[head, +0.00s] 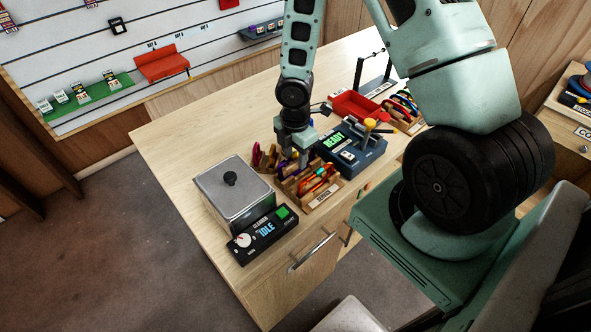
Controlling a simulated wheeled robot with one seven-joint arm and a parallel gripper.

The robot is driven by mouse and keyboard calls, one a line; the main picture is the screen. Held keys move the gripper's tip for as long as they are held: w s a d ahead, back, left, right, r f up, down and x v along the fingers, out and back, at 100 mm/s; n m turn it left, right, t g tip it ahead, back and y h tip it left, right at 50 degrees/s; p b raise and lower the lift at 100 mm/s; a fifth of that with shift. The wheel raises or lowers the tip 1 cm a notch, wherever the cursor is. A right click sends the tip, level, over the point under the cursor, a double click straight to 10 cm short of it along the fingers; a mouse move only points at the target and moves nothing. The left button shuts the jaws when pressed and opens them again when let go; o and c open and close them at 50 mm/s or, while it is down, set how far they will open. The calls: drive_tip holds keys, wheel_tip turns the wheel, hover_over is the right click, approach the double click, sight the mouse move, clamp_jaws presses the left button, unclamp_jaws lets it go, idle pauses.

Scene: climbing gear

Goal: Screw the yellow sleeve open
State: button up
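My gripper (292,157) points down over the counter, at the back edge of a wooden tray (333,199) of orange, red and green gear. Its fingertips are small and partly lost among the gear, so I cannot tell if they are open or shut, or touching anything. Several coloured carabiner-like pieces (263,158), yellowish, red and purple, stand just left of the gripper. I cannot make out for sure which piece is the yellow sleeve.
A metal box with a black-knobbed lid (235,190) and a control box reading IDLE (262,236) stand at the front left of the counter (165,145). A red tray (357,107) and another gear tray (404,122) are behind. The counter's left end is bare.

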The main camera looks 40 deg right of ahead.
drive_tip(key=shift+f, duration=0.6)
drive_tip(key=shift+w+r, duration=0.1)
drive_tip(key=shift+w+a+p, duration=0.1)
drive_tip(key=shift+w+p, duration=0.35)
drive_tip(key=shift+w, duration=0.2)
drive_tip(key=shift+r, duration=0.15)
drive_tip(key=shift+r+p, duration=0.55)
drive_tip(key=shift+p, duration=0.1)
drive_tip(key=shift+s+b, duration=0.5)
drive_tip(key=shift+s, duration=0.25)
